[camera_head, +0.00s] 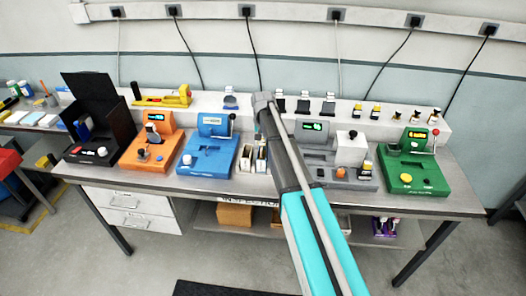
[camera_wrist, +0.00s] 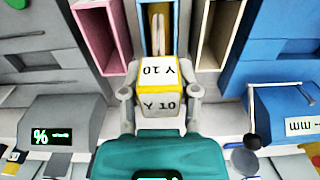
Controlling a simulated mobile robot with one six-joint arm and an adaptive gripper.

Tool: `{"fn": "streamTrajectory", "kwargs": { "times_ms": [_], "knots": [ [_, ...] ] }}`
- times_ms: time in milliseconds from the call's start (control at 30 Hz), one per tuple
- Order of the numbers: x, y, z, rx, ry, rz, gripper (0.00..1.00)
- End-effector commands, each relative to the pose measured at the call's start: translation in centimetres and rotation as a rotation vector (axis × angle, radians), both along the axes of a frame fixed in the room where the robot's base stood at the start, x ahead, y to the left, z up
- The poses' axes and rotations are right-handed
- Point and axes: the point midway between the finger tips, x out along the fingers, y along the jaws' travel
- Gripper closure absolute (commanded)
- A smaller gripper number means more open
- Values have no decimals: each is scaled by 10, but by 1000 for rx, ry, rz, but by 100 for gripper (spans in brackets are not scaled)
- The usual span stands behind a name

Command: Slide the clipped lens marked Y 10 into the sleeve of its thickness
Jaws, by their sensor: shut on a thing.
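In the wrist view my gripper (camera_wrist: 160,96) is shut on the yellow-edged white clip marked Y 10 (camera_wrist: 160,80), whose lettering appears upside down. The clip is at the near end of the middle sleeve (camera_wrist: 174,28). A thin pale piece shows in this sleeve beyond the clip; I cannot tell whether it is the lens or how deep it sits. A pink-walled sleeve (camera_wrist: 86,28) is at left and a pale-walled sleeve (camera_wrist: 238,20) at right. In the head view sleeves (camera_head: 245,158) show left of my arm, which hides the gripper.
A blue device (camera_head: 208,158) is left of the sleeves and a grey device (camera_head: 314,156) right of them. A green device (camera_head: 413,175) is at the bench's right end, an orange one (camera_head: 146,150) farther left. Small items stand on the back shelf (camera_head: 345,118).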

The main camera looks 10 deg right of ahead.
Motion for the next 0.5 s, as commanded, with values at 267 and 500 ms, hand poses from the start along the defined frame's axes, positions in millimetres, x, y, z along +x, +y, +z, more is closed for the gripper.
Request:
{"fn": "streamTrajectory", "kwargs": {
  "times_ms": [267,500],
  "knots": [
    [0,-1,0,0,0,-1,100],
    [0,-1,-9,0,0,-1,100]
  ]
}}
